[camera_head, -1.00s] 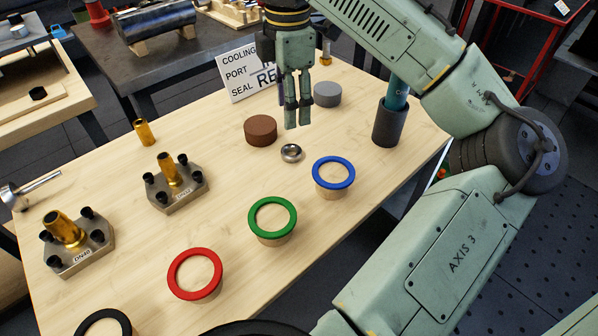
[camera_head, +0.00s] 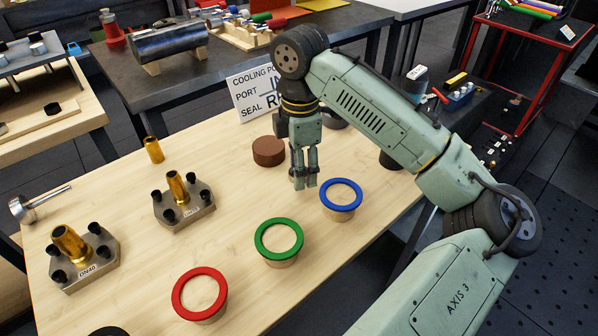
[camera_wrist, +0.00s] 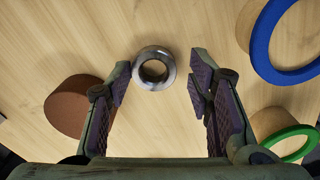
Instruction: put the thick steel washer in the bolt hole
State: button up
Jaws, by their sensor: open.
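The thick steel washer (camera_wrist: 141,77) is a shiny ring lying flat on the wooden table in the wrist view, just beyond and between my fingertips. In the head view it is hidden behind my gripper (camera_head: 304,186), which points down over the table. My gripper is open and empty, its fingers on either side of the washer as the wrist camera sees it; contact is not visible. Two steel flange plates, one marked DN40 (camera_head: 88,268) and a smaller one (camera_head: 187,216), carry black bolts and brass centre pieces. I cannot make out which opening is the bolt hole.
Blue (camera_head: 341,184), green (camera_head: 279,223) and red (camera_head: 199,270) rings top round holders to the right and front. A brown disc (camera_head: 268,151) sits close to my gripper. A sign (camera_head: 250,98) stands behind. A brass piece (camera_head: 153,149) stands on clear wood at left.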

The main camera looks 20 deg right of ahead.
jog(key=shift+f, duration=0.25)
grip_shut()
dwell(0.3)
